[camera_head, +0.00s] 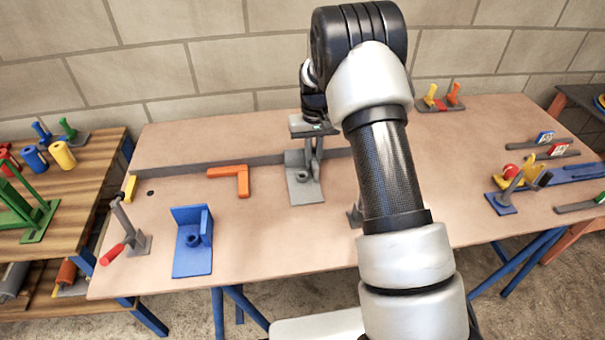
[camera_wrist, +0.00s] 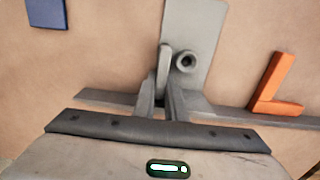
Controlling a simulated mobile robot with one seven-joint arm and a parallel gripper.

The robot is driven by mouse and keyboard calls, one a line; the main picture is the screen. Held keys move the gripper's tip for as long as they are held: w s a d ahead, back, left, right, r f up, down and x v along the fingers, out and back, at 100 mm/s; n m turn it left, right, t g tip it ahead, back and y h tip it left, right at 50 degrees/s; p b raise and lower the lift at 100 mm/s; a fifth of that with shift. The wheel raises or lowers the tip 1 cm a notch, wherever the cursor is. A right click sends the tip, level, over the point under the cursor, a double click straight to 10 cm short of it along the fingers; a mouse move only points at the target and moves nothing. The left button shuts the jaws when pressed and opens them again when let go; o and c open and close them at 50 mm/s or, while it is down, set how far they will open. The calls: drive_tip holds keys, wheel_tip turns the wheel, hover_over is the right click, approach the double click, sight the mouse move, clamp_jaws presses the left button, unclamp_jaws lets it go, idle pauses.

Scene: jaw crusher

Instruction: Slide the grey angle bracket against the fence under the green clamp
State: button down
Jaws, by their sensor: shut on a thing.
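The grey angle bracket (camera_head: 305,192) lies flat on the table, with a round boss on its base. In the wrist view its base (camera_wrist: 196,25) points away from the fence. My gripper (camera_head: 313,172) is shut on the bracket's raised part; its fingers (camera_wrist: 163,88) show in the wrist view. The long grey fence (camera_head: 200,168) runs along the back of the table. The bracket's back end is at the fence line; whether they touch is hidden by my gripper.
An orange L-shaped square (camera_head: 243,182) lies left of the bracket by the fence. A blue angle bracket (camera_head: 190,255) stands nearer the front. A grey clamp with a red handle (camera_head: 125,232) stands at the left edge. My arm hides part of the table.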

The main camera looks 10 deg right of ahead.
drive_tip(key=shift+d, duration=5.75)
drive_tip(key=shift+w, duration=0.1)
drive_tip(key=shift+w+p, duration=0.3)
drive_tip(key=shift+w, duration=0.65)
drive_tip(key=c, duration=1.7)
unclamp_jaws()
